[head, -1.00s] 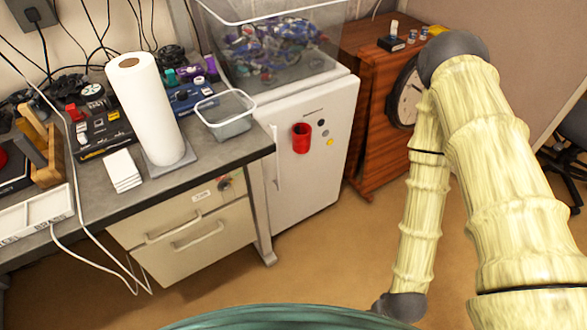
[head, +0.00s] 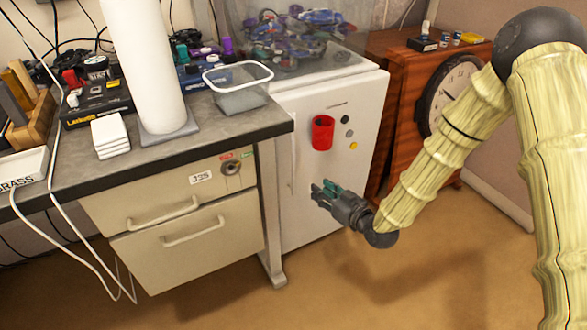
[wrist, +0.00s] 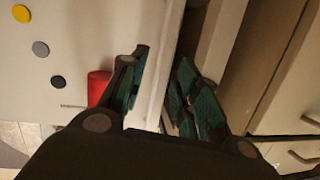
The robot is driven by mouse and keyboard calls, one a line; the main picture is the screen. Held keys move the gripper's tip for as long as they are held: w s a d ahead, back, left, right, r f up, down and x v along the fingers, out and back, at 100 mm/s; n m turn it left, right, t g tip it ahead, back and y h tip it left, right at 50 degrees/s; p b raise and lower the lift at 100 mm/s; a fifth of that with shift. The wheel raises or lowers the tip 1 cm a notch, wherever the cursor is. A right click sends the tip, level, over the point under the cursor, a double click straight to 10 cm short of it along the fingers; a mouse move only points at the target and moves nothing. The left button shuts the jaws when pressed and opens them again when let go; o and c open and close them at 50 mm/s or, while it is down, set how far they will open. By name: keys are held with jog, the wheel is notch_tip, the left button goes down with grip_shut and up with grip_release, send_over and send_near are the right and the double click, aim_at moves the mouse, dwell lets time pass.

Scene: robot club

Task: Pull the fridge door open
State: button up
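The white fridge (head: 345,105) stands right of the desk, its door looking shut. A thin upright white handle (head: 293,165) runs along the left side of the door. My gripper (head: 322,190) is in front of the lower door, right of the handle, fingers pointing left. In the wrist view my gripper (wrist: 164,60) is open and empty, with green-padded fingers apart. The white door (wrist: 70,30) fills the left of that view, and a pale upright strip shows beyond the gap between the fingers. I cannot tell whether anything touches.
A red cup (head: 322,133) and round magnets are on the door. A clear bin (head: 300,60) of parts stands on top. The desk's drawer unit (head: 190,235) is close on the left; a wooden cabinet (head: 405,95) with a clock is right. The floor in front is clear.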

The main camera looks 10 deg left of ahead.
jog(key=w+a+r+n+y+b, duration=0.2)
jog(key=w+a+r+b, duration=0.1)
jog(key=w+a, duration=0.7)
jog(key=shift+w+a+r+t+y, duration=0.3)
jog(key=shift+w+r+t, duration=0.1)
jog(key=shift+r, duration=0.35)
grip_shut()
